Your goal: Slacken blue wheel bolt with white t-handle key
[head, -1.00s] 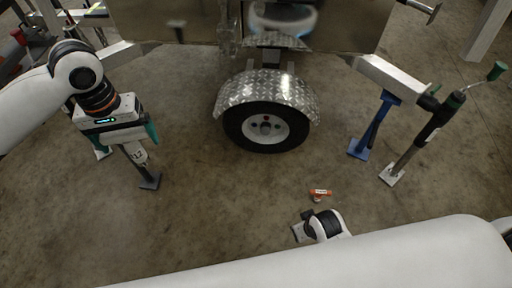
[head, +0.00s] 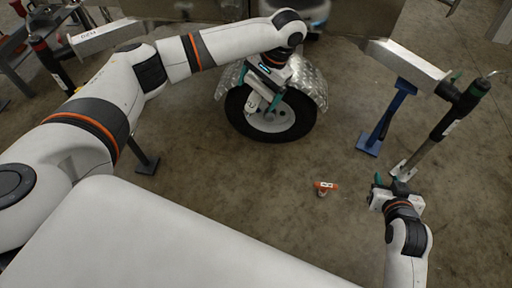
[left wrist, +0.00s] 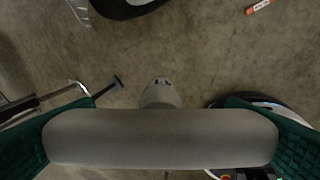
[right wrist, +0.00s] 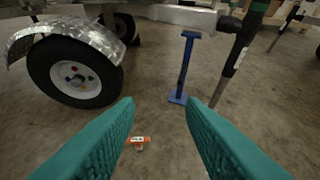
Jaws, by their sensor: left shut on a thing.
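My left gripper (head: 262,102) is shut on the pale handle of the white t-handle key (head: 252,103), and appears in front of the trailer wheel in the head view. In the left wrist view the key's thick handle (left wrist: 160,137) spans between the green fingers; its stem points away. The wheel's white hub (right wrist: 76,77) shows small coloured bolts in the right wrist view, blue and red among them; no key is seen on them there. My right gripper (right wrist: 160,125) is open and empty, with the wheel ahead to its left.
An orange object with a white label (head: 326,186) lies on the floor. A blue stand (head: 377,125) and a black jack post (head: 447,122) stand at the right. A chequer-plate mudguard (right wrist: 70,32) covers the wheel's top.

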